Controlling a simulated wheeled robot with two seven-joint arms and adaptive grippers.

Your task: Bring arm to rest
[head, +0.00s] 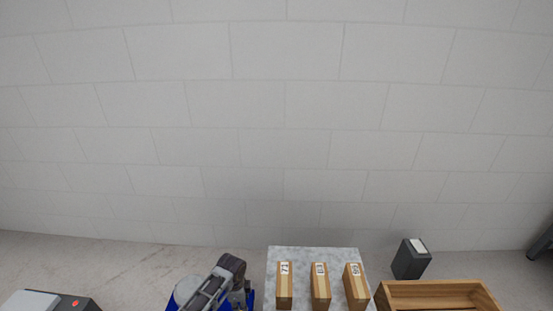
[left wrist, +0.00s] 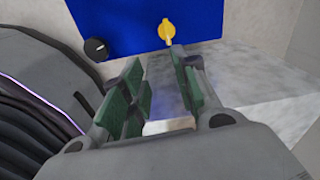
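My left gripper (left wrist: 157,75) shows in the left wrist view with its green-padded fingers apart. A pale patch shows low between the fingers; I cannot tell what it is. A blue panel (left wrist: 135,22) with a yellow knob (left wrist: 167,30) and a black knob (left wrist: 96,48) is beyond the fingertips. In the head view, grey and black parts that look like my left arm (head: 212,285) cover most of a blue body (head: 250,299) at the bottom edge. My right gripper is not in view.
A grey speckled slab (head: 300,254) bears three labelled wooden blocks (head: 320,288). Right of it are a dark box (head: 411,262) and an open wooden tray (head: 440,286). A grey and black device (head: 75,302) with a red button is at lower left. A dark object (head: 541,244) is cut off at right.

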